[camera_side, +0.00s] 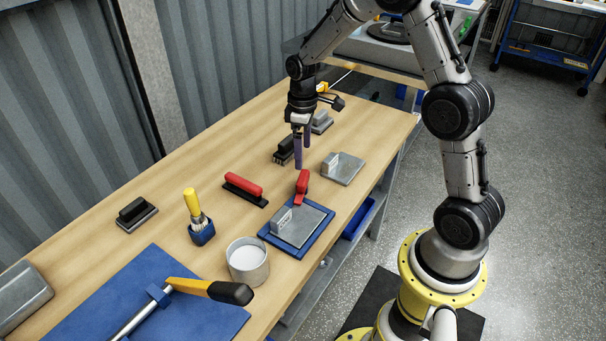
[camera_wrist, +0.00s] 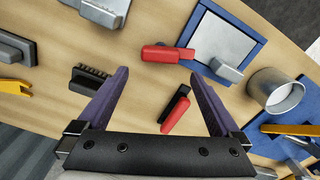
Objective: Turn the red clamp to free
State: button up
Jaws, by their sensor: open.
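The red clamp (camera_side: 302,184) is a red handle standing at the far corner of a blue-framed grey plate (camera_side: 318,218). In the wrist view the clamp (camera_wrist: 167,54) lies across from the plate's edge, its handle pointing away from the plate (camera_wrist: 226,36). A grey block (camera_side: 281,219) sits on the plate's near left side. My gripper (camera_side: 301,154) points down above the bench, just behind the clamp in the side view. Its purple fingers (camera_wrist: 160,74) are apart and empty, and the clamp shows beyond their tips, not touched.
A red-handled brush (camera_side: 243,186) lies left of the plate. A white-filled pot (camera_side: 248,262), a yellow-handled brush (camera_side: 194,206) and a blue mat (camera_side: 150,290) occupy the near bench.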

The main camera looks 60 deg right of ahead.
aim_at(303, 176)
notch_tip(303, 176, down, 9)
jog(key=shift+r, duration=0.1)
jog(key=shift+c, duration=0.2)
grip_shut()
dwell(0.6)
